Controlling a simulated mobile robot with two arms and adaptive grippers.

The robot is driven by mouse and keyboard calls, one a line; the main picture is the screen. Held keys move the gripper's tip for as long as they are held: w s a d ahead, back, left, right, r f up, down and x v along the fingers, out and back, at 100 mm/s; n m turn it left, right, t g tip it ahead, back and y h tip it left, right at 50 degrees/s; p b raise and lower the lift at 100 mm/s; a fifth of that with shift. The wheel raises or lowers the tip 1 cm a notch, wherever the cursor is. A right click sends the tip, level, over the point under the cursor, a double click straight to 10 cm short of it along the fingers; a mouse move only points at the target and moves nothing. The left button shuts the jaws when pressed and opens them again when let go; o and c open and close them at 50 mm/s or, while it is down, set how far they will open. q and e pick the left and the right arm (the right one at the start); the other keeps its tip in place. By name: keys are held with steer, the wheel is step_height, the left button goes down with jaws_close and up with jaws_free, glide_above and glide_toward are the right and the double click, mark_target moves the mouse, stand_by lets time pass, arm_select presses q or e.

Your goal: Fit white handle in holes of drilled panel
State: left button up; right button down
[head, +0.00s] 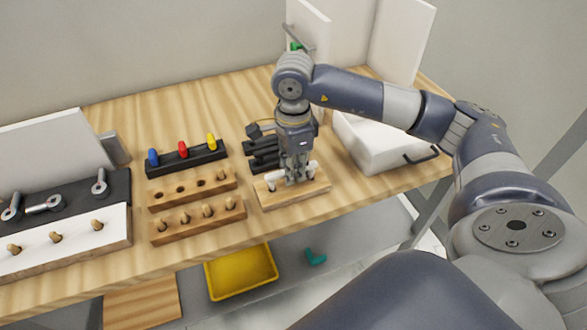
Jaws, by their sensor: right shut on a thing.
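The white handle (271,185) shows as pale ends on both sides of my right gripper (293,181). The gripper points down and is shut on the handle's middle, which its fingers hide. The handle is over a light wooden panel (318,188), which lies flat near the table's front edge. It is close to or touching the panel's top. I cannot tell whether its ends sit in holes. My left gripper is not in view.
Left of the panel are a wooden block with holes (157,199), a block with pegs (165,237) and a black rack (153,171) with coloured handles. A black object (262,158) is just behind the gripper. A white box (372,147) stands to the right. A yellow tray (241,272) is below.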

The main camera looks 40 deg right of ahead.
steer(key=shift+f+b, duration=0.8)
steer(key=shift+b, duration=0.05)
stand_by(0.8)
steer(key=c, duration=1.6)
jaws_free()
steer(key=shift+o, duration=0.2)
steer(key=shift+r+p, duration=1.45)
steer(key=shift+r, duration=1.1)
steer(key=shift+s+f, duration=0.1)
